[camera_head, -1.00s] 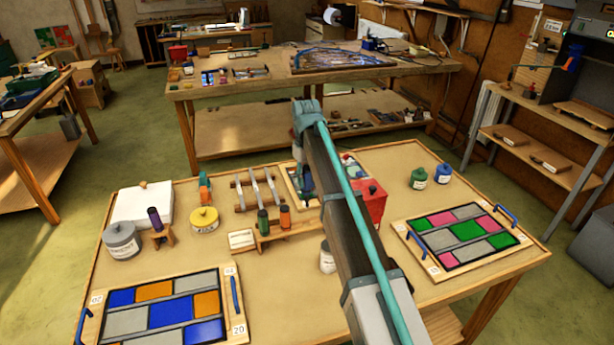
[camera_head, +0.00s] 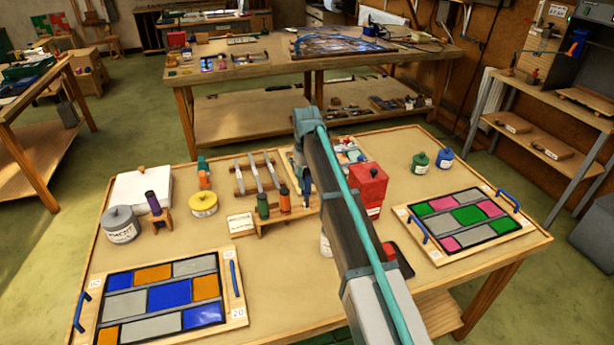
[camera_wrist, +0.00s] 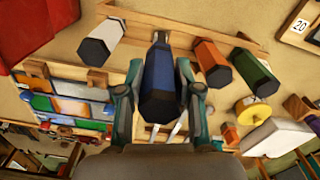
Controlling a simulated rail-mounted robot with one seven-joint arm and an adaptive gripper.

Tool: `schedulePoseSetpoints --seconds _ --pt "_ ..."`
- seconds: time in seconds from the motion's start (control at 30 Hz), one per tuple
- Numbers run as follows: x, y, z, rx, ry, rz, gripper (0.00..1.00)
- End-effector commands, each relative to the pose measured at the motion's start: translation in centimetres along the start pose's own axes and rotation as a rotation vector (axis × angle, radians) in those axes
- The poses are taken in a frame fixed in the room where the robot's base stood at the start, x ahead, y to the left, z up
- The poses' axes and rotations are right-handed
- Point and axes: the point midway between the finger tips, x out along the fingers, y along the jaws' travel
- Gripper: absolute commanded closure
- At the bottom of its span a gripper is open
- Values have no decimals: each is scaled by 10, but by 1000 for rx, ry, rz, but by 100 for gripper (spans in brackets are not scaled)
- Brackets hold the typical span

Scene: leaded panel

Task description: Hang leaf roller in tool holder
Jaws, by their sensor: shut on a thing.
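The wooden tool holder (camera_wrist: 140,17) runs across the top of the wrist view. A grey handle (camera_wrist: 100,42) is on the left; an orange handle (camera_wrist: 211,62) and a green handle (camera_wrist: 252,72) are on the right. The blue handle is between the grey and orange ones, at the holder's bar; I cannot tell whether it touches. In the head view my gripper (camera_head: 305,182) is beside the holder (camera_head: 275,219), partly hidden by my arm.
A red box (camera_head: 368,182) stands right of my arm. Leaded panels lie at front left (camera_head: 165,300) and right (camera_head: 465,222).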

Motion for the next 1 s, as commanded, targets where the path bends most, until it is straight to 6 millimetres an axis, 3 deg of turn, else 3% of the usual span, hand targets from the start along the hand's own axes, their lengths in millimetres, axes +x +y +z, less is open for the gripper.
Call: schedulePoseSetpoints --seconds 0.5,1.0 --pt "42 0 0 0 0 0 100" --pt "52 0 -1 0 1 0 100"
